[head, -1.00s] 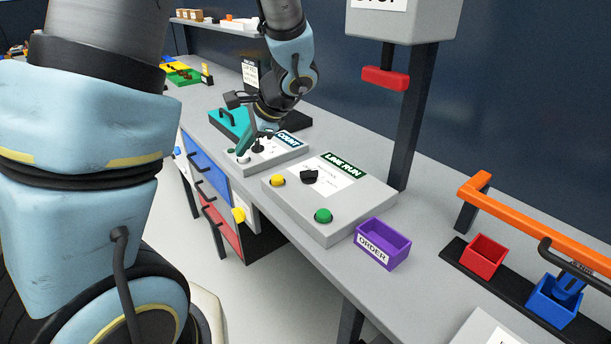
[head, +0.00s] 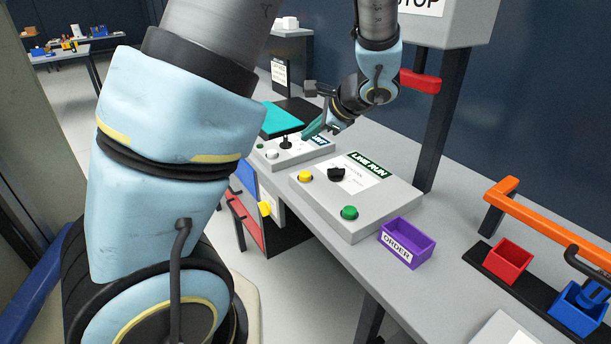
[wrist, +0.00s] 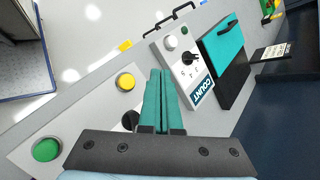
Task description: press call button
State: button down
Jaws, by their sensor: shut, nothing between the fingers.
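No label reading "call" is legible in any view. The grey COUNT box (head: 312,152) has a white button (head: 271,154), a small green round part (head: 259,147) and a black knob (head: 286,143). The LINE RUN box (head: 360,213) has a yellow button (head: 305,176), a black knob (head: 337,174) and a green button (head: 349,213).
A teal panel (head: 283,118) lies behind the COUNT box. A purple ORDER bin (head: 407,244) stands right of the LINE RUN box. A dark post (head: 440,130) with a red bar (head: 420,81) rises behind. Red (head: 508,262) and blue (head: 578,312) bins are at right.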

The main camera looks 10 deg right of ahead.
aim_at(309, 175)
jog(key=shift+f+b, duration=2.85)
jog(key=shift+f, duration=1.1)
jog(key=shift+f+b, duration=0.4)
jog(key=shift+b, duration=0.05)
jog(key=shift+f+b, duration=0.55)
jog(key=shift+r, duration=0.1)
jog(key=shift+r+p, duration=0.75)
jog(key=shift+r, duration=0.15)
jog(key=shift+r+p, duration=1.9)
jog(key=shift+r, duration=0.65)
